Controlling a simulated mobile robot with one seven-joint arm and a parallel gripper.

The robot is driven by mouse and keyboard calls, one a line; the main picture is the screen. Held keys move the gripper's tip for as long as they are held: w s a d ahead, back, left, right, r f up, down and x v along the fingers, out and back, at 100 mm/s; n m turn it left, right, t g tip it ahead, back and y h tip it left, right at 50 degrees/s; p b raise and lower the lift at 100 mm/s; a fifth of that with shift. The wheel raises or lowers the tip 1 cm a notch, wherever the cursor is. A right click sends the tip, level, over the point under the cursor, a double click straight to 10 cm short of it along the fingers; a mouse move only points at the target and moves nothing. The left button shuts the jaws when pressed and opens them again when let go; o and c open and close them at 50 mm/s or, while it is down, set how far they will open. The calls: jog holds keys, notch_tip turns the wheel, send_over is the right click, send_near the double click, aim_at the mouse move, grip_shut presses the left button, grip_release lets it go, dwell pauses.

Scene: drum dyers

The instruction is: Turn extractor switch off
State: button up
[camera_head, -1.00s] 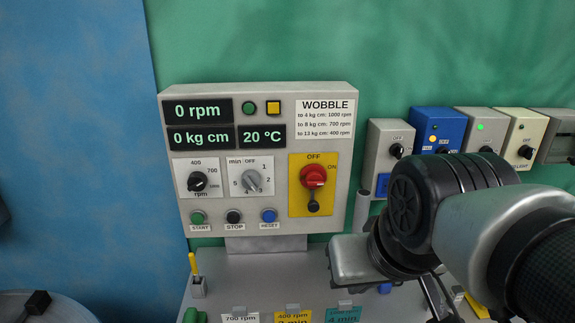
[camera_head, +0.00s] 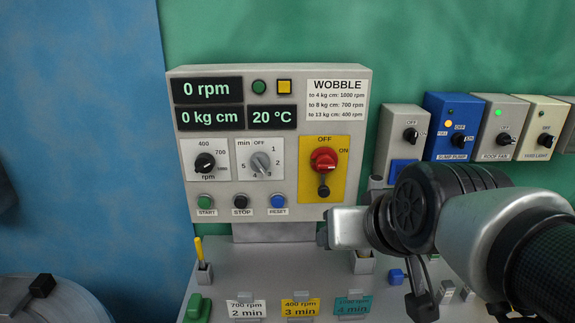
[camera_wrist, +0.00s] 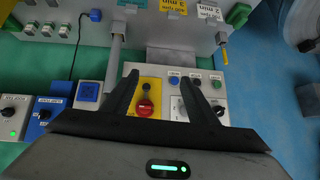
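The extractor switch appears to be the red rotary knob (camera_head: 323,159) on a yellow plate (camera_head: 309,200) at the right of the grey control panel. OFF is printed above the knob and ON to its upper right. The knob's exact pointing is hard to tell. A small black part hangs below it. In the wrist view, turned upside down, the red knob (camera_wrist: 145,107) shows between the fingers, nearer the left one. My gripper (camera_wrist: 160,78) is open and empty, its dark fingers spread in front of the panel. In the head view the fingers are mostly hidden behind my wrist.
The control panel (camera_head: 218,150) also carries displays, two dials and several buttons. Switch boxes, including a blue one (camera_head: 450,125), line the wall at right. Below, a shelf (camera_head: 275,265) holds a yellow-handled item (camera_head: 201,260) and several coloured cards. A drum (camera_head: 60,300) stands at lower left.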

jog(key=w+a+f+t+b, duration=0.1)
jog(key=w+f+t+b, duration=0.35)
jog(key=w+b, duration=0.25)
jog(key=m+t+h+p, duration=0.1)
jog(key=m+t+p, duration=0.2)
jog(key=t, duration=0.2)
send_near(327, 167)
jog(key=w, duration=0.4)
jog(key=w+b, duration=0.1)
jog(key=w, duration=0.4)
jog(key=shift+w+r, duration=0.15)
jog(key=shift+r, duration=0.1)
jog(key=shift+c, duration=0.2)
jog(key=c, duration=1)
